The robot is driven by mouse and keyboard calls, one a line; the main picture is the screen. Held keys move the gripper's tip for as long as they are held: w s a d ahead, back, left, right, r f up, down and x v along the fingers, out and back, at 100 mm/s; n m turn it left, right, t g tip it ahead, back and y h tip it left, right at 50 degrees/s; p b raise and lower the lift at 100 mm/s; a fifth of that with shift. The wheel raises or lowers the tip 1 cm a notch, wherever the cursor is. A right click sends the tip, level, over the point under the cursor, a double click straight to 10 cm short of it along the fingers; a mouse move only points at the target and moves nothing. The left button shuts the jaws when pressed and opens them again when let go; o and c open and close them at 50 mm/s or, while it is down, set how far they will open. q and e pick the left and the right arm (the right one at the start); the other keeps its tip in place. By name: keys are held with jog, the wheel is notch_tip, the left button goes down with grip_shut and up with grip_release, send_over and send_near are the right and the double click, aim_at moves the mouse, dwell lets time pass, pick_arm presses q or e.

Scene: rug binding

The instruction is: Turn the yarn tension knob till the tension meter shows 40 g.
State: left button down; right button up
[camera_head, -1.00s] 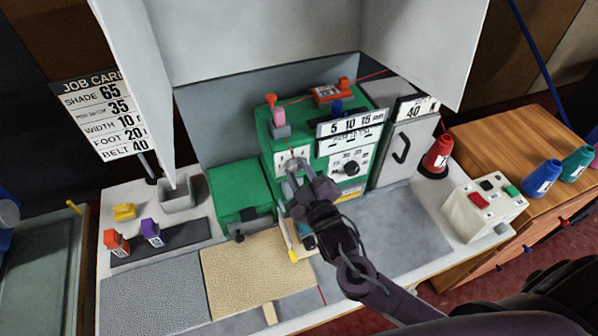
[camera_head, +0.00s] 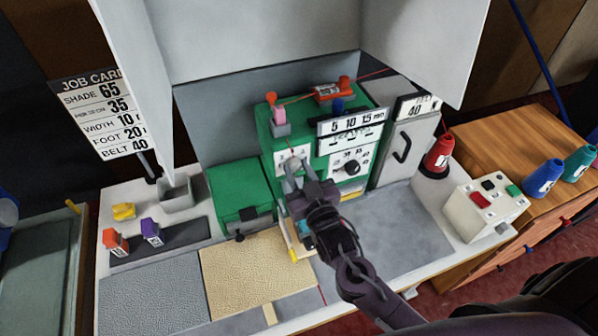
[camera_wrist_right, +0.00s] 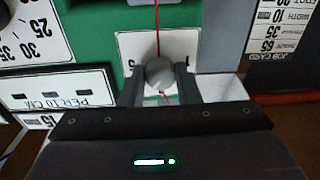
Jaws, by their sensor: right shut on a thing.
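The green machine (camera_head: 265,130) stands at the back of the table. A white plate (camera_head: 304,153) with dark marks is on its front left. It also shows in the right wrist view (camera_wrist_right: 128,45). My right gripper (camera_head: 291,168) reaches the plate from the front. In the right wrist view its fingers (camera_wrist_right: 160,80) are shut on a round grey knob (camera_wrist_right: 159,72) and partly hide the plate. A red yarn (camera_wrist_right: 157,20) runs down behind the knob. An orange device with a small display (camera_head: 328,92), perhaps the tension meter, sits on top; its reading is too small to read. My left gripper is out of view.
A second dial (camera_head: 350,167) and scale panels (camera_head: 352,122) are right of the knob. A green box (camera_head: 238,188) stands at left. A red yarn cone (camera_head: 438,155) and a button box (camera_head: 482,208) stand at right. The job card (camera_head: 103,117) hangs at far left.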

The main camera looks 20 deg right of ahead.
jog(key=m, duration=0.6)
jog(key=shift+a+f+m, duration=0.1)
jog(key=shift+m, duration=0.3)
jog(key=m, duration=0.6)
jog(key=shift+a+h, duration=0.1)
jog(key=shift+h, duration=0.2)
jog(key=shift+m, duration=0.4)
jog(key=o, duration=1)
jog(key=shift+c, duration=0.2)
jog(key=shift+s, duration=0.1)
jog(key=s+b, duration=0.3)
jog(key=s, duration=0.4)
jog(key=shift+s, duration=0.4)
